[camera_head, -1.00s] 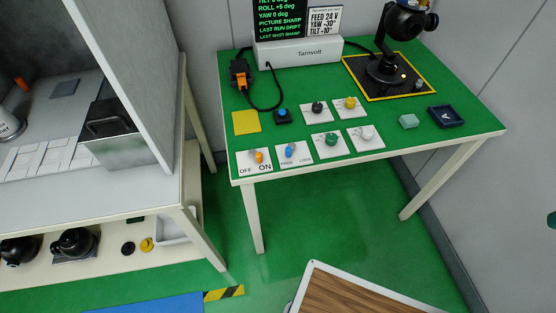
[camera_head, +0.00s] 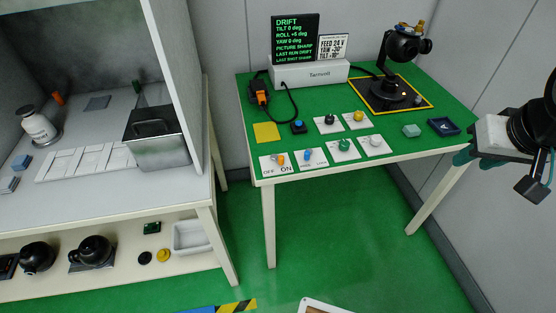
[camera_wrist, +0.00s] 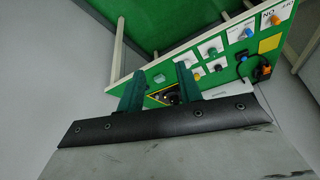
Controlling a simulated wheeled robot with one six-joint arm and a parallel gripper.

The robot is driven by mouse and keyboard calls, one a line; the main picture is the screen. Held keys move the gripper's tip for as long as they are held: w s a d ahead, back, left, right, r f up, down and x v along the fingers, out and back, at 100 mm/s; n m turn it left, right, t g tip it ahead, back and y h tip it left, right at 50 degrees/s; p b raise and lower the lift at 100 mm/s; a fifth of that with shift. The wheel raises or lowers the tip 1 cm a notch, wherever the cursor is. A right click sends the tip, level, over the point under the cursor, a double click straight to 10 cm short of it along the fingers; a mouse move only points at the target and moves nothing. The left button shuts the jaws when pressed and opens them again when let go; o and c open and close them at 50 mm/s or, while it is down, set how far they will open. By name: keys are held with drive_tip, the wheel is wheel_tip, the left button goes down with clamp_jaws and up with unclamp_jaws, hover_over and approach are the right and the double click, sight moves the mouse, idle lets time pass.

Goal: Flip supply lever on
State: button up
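The supply lever (camera_head: 281,160), with an orange tip, is on a white OFF/ON plate (camera_head: 265,162) at the near left corner of the green table. Its tip looks to be toward the ON side, but it is too small to be sure. The lever also shows in the wrist view (camera_wrist: 275,20), at the upper right, beside the upside-down ON label. My gripper (camera_head: 463,157) is at the right in the head view, far from the lever. In the wrist view its two green fingers (camera_wrist: 158,72) are apart with nothing held between them.
Other switch plates (camera_head: 310,159) stand close to the right of the lever. A black gimbal camera (camera_head: 405,42) stands on a yellow-edged pad at the back right. A display (camera_head: 295,38) is at the back. A grey-white workbench (camera_head: 180,196) is at left. Green floor is open in front.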

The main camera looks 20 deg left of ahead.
drive_tip(key=w+a+f+n+t+y, duration=0.25)
drive_tip(key=w+a+f, duration=0.4)
drive_tip(key=a, duration=0.35)
drive_tip(key=w+a+f+n+t+y, duration=0.1)
drive_tip(key=w+a+f+t+y, duration=0.15)
drive_tip(key=w+a+f, duration=0.6)
drive_tip(key=n+t+y, duration=0.3)
drive_tip(key=y, duration=0.3)
approach(282, 161)
drive_tip(key=x, duration=0.3)
drive_tip(key=shift+w+f, duration=0.1)
drive_tip(key=shift+w, duration=0.15)
drive_tip(key=shift+a, duration=0.15)
drive_tip(key=x, duration=0.7)
drive_tip(key=shift+w+a+r, duration=0.15)
drive_tip(key=shift+a+r, duration=0.05)
drive_tip(key=shift+n+y, duration=0.25)
drive_tip(key=shift+y, duration=0.15)
clamp_jaws()
